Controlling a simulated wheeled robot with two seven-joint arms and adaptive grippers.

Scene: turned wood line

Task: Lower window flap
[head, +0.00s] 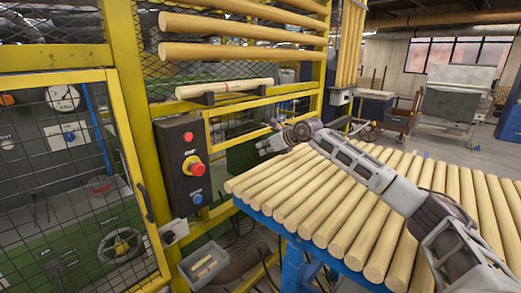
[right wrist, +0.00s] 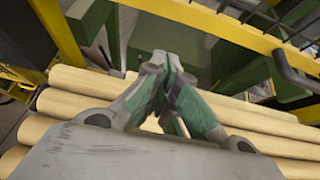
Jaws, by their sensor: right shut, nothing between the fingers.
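A yellow-framed mesh window section (head: 258,103) stands behind the log table, to the right of the control box. I cannot tell for sure which panel is the flap or whether it is raised. In the right wrist view a yellow bar (right wrist: 215,22) with mesh behind it crosses the top, and a black handle (right wrist: 287,68) hangs at the right. My right gripper (head: 263,146) is shut and empty, in front of the yellow frame and above the far end of the logs. Its closed fingertips also show in the right wrist view (right wrist: 165,60), apart from the handle. My left gripper is out of view.
A blue-edged table (head: 330,258) carries a row of logs (head: 330,205) under my right arm. A black control box (head: 183,163) with a red button is left of the gripper. A mesh door (head: 75,170) stands at the left.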

